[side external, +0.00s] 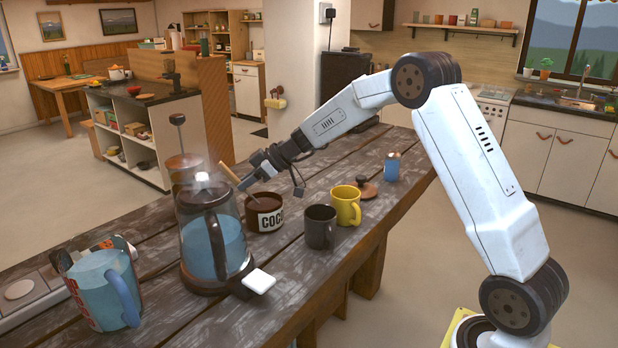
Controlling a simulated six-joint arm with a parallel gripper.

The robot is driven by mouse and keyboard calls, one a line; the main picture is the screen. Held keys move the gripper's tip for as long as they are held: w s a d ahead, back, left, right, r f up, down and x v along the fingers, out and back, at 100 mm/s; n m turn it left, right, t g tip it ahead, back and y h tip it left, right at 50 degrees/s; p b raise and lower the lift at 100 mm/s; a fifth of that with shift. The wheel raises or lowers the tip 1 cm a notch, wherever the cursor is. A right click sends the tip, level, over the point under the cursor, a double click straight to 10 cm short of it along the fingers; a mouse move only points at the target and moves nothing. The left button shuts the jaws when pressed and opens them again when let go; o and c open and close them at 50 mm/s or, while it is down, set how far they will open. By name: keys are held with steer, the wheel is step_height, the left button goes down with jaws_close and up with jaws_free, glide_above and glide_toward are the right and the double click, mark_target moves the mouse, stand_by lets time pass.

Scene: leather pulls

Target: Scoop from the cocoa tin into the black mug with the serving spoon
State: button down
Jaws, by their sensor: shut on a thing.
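The brown cocoa tin (264,213), with a white label, stands open on the dark plank table. The black mug (320,228) stands upright to its right and nearer the camera. My gripper (252,177) is above the tin, shut on the serving spoon (229,173). The spoon's wooden handle sticks out up and left of the jaws. Its thin lower part slants down toward the tin's mouth. The spoon's bowl is hidden, so I cannot tell whether it carries cocoa. The mug's inside shows dark, and its contents cannot be told.
A yellow mug (346,206) stands just behind the black mug. A wooden lid (367,189) and a blue container (392,167) are farther right. A glass pot of blue liquid (215,248) stands close left of the tin. A blue pitcher (105,290) is at far left.

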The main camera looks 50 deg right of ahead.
mark_target(228, 169)
steer(key=shift+w+a, duration=0.35)
steer(key=shift+d, duration=0.1)
steer(key=shift+s+d, duration=0.25)
steer(key=shift+s, duration=0.1)
steer(key=shift+r, duration=0.1)
stand_by(0.5)
steer(key=shift+r, duration=3.15)
steer(key=shift+s+a, duration=0.1)
steer(key=s+r+m+g+h, duration=0.2)
steer(key=s+m+g+h, duration=0.3)
steer(key=m, duration=0.8)
steer(key=shift+s+d+r+h, duration=0.15)
steer(key=shift+s+d+h, duration=0.4)
steer(key=shift+h, duration=1.25)
